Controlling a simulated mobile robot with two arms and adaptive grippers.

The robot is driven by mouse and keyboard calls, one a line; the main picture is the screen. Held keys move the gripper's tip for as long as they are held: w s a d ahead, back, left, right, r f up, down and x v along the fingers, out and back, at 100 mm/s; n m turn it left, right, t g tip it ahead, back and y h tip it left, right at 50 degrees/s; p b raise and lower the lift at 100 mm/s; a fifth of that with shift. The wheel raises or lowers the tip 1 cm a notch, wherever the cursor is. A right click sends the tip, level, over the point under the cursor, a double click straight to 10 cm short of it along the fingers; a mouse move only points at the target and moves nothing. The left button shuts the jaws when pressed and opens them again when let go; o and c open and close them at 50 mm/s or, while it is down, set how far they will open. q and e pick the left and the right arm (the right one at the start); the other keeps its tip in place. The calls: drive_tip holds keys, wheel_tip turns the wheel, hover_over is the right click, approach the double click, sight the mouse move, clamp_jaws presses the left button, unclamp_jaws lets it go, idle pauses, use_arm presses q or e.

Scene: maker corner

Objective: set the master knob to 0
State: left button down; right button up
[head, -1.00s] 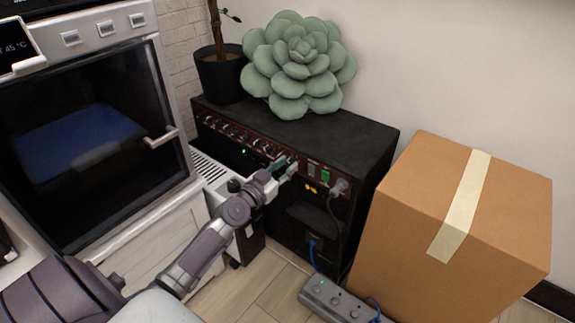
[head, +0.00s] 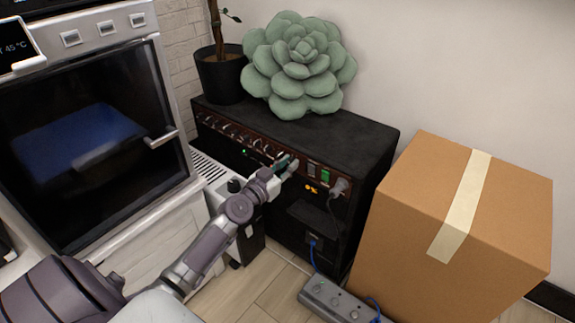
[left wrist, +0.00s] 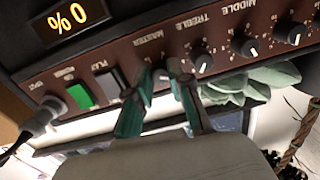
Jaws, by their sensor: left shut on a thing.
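The black amplifier (head: 340,137) stands against the wall, with a row of knobs on its brown front panel (head: 228,134). My left gripper (head: 286,165) is at this panel. In the left wrist view its green-padded fingers (left wrist: 161,82) are shut around the master knob, beside the MASTER label (left wrist: 146,46). The fingers mostly hide the knob, and its pointer cannot be read. The orange display (left wrist: 73,20) appears upside down in the left wrist view and reads 0 %. My right gripper is not in view.
The treble knob (left wrist: 201,59) sits close beside my fingers. A green switch (left wrist: 81,95) and a plug (left wrist: 43,115) are on the other side. A cardboard box (head: 400,190) stands right of the amplifier, a power strip (head: 338,300) on the floor. A succulent cushion (head: 298,65) rests on top.

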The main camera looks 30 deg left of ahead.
use_arm(q)
drive_tip(key=n, duration=0.8)
drive_tip(key=shift+n, duration=0.3)
drive_tip(key=n, duration=0.4)
drive_tip(key=shift+a, duration=0.1)
drive_tip(key=shift+n+p, duration=0.3)
drive_tip(key=shift+n, duration=1.9)
drive_tip(key=shift+f, duration=0.1)
drive_tip(key=c, duration=1.3)
unclamp_jaws()
drive_tip(key=shift+c, duration=0.2)
